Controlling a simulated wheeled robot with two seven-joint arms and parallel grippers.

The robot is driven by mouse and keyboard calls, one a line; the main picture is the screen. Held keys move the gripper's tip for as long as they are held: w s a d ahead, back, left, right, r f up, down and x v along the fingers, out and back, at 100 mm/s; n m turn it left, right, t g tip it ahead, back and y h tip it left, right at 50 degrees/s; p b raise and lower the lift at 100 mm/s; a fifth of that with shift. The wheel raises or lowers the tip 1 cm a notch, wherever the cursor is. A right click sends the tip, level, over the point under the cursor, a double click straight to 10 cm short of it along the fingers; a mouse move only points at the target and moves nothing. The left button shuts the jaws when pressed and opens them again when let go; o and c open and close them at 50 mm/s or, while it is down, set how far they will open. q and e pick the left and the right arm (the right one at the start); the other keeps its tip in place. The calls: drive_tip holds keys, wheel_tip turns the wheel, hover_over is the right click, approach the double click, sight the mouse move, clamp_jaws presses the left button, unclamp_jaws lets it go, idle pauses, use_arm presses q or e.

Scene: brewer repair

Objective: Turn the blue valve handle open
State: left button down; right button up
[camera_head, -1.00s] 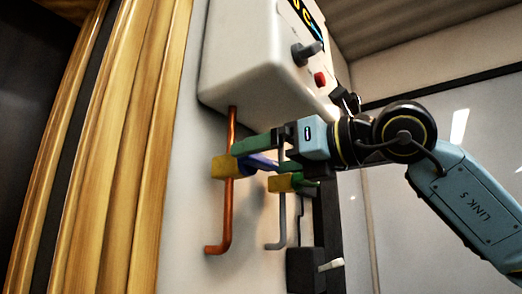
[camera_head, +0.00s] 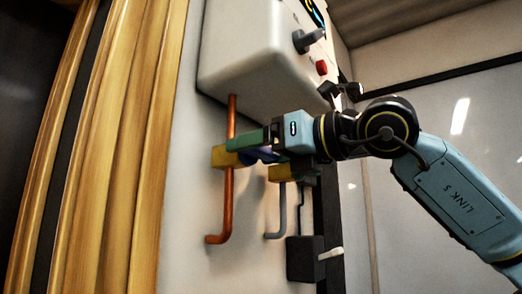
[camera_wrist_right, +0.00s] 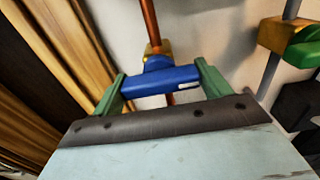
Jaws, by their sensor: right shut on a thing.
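The blue valve handle (camera_wrist_right: 160,80) lies between the two green fingers of my right gripper (camera_head: 250,147), which is shut on it. In the right wrist view the handle lies crosswise to the copper pipe (camera_head: 227,195). It belongs to the yellow valve body (camera_head: 221,157) on that pipe, below the white boiler box. In the head view the blue handle (camera_head: 262,155) is partly hidden by the gripper fingers. My left gripper is not in view.
A second yellow valve (camera_head: 281,173) with a green handle (camera_wrist_right: 304,50) sits on a grey pipe (camera_head: 282,212) close to the right. The white box (camera_head: 250,65) hangs just above. A black box with a white lever (camera_head: 330,253) is lower right. Wooden trim (camera_head: 120,150) stands left.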

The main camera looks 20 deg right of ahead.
drive_tip(key=shift+n, duration=0.5)
drive_tip(key=n+b, duration=0.1)
drive_tip(key=n, duration=0.5)
drive_tip(key=shift+n, duration=0.3)
drive_tip(key=n+p, duration=0.1)
drive_tip(key=n, duration=0.4)
drive_tip(key=shift+n+p, duration=0.5)
drive_tip(key=shift+n, duration=2.2)
drive_tip(key=o, duration=1)
